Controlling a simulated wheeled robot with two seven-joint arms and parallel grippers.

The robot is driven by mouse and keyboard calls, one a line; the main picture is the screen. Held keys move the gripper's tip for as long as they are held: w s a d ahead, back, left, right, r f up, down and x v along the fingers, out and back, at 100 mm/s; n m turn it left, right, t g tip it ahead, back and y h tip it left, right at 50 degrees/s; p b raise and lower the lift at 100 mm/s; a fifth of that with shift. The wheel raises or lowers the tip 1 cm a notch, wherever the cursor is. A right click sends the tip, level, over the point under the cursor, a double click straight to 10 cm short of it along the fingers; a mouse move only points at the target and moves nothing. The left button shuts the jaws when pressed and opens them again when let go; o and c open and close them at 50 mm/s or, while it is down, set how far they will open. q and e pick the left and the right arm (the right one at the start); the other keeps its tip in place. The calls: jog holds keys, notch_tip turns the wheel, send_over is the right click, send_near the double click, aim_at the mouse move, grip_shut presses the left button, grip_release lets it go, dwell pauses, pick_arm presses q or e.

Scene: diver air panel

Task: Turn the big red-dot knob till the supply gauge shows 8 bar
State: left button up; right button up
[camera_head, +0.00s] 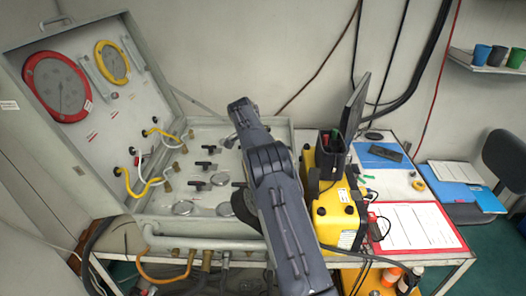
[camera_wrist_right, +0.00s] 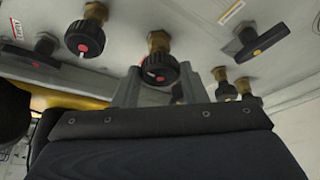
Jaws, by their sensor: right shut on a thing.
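In the right wrist view, a black knob with a red dot (camera_wrist_right: 158,72) on a brass stem sits between the two grey fingers of my right gripper (camera_wrist_right: 160,85). The gripper is shut on this knob. A second black knob with a red dot (camera_wrist_right: 84,40) is to its left, clear of the fingers. In the head view, a large red-rimmed gauge (camera_head: 57,86) and a smaller yellow-rimmed gauge (camera_head: 112,62) are on the raised lid panel. Their readings are too small to tell. My right arm hides my right gripper and the knob there. My left gripper is not in view.
Black T-handles (camera_head: 202,164) and round metal caps (camera_head: 183,208) are on the open panel left of my arm. Yellow hoses (camera_head: 143,183) run from the lid. A yellow case (camera_head: 338,212) stands close right of my arm. A black lever handle (camera_wrist_right: 262,42) is right of the gripped knob.

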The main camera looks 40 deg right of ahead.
jog(key=shift+m, duration=0.4)
jog(key=o, duration=1)
jog(key=shift+c, duration=0.2)
jog(key=shift+r, duration=0.1)
jog(key=v, duration=0.7)
jog(key=shift+r, duration=0.25)
jog(key=shift+w+a, duration=0.15)
